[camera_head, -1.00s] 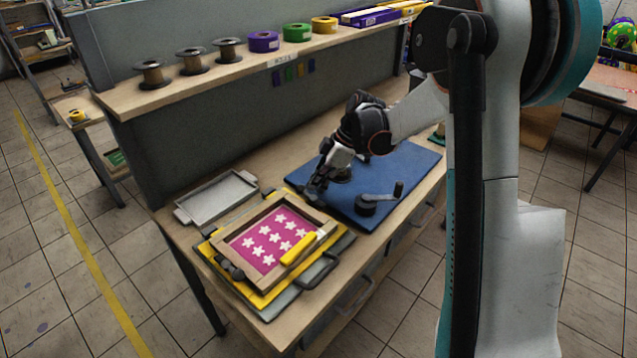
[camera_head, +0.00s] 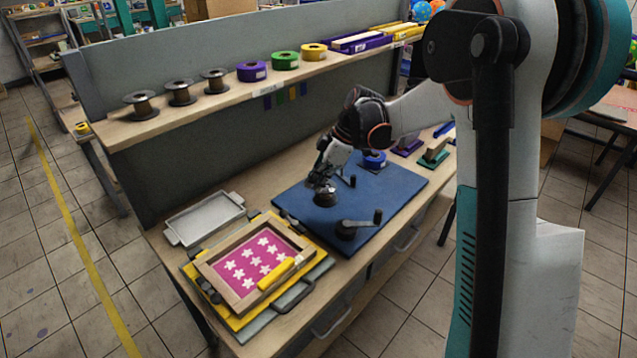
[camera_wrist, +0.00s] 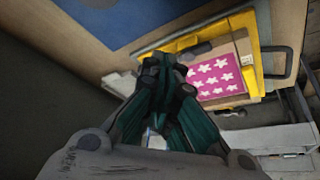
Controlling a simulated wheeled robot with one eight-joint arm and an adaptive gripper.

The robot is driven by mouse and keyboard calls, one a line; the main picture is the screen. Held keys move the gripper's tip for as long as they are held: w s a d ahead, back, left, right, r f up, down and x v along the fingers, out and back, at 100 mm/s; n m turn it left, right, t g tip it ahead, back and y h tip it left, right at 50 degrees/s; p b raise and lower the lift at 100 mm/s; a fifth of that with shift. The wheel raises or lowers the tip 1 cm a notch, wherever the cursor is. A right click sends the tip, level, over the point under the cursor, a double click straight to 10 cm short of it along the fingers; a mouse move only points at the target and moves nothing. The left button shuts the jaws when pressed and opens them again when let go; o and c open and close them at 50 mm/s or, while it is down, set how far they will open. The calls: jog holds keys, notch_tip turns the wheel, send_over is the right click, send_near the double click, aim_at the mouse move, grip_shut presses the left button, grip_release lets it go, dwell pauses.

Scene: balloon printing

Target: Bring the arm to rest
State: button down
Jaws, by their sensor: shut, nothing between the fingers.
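My gripper (camera_head: 322,187) is above the blue mat (camera_head: 400,188) on the workbench, with its fingers pointing down. In the head view it is close to a dark round knob on the mat; I cannot tell whether it touches it. The wrist view shows the gripper's teal fingers (camera_wrist: 165,95) closed together with nothing between them. My arm reaches in from the right, bent at the elbow, and its upper links hide part of the bench's right side.
A screen-printing frame (camera_head: 213,268) with a pink, white-starred screen lies at the bench's front left, with a yellow-handled tool (camera_head: 276,272) on it. A grey tray (camera_head: 205,218) lies behind it. A crank handle (camera_head: 352,228) stands on the mat. A shelf (camera_head: 190,105) with spools runs above.

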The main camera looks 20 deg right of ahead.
jog(key=s+a+r+m+t+h, duration=0.1)
jog(key=s+r+m, duration=0.35)
jog(key=s, duration=0.35)
jog(key=s+r+m+t+h, duration=0.2)
jog(key=s+r+m, duration=0.1)
jog(key=s+r, duration=0.4)
jog(key=s+d+f+m+t+h+b, duration=0.1)
jog(key=s+m, duration=0.6)
jog(key=s, duration=0.8)
jog(key=shift+f+t+h+b, duration=0.35)
jog(key=shift+f+t+h, duration=0.15)
jog(key=shift+f+t, duration=0.55)
jog(key=shift+s+f, duration=0.1)
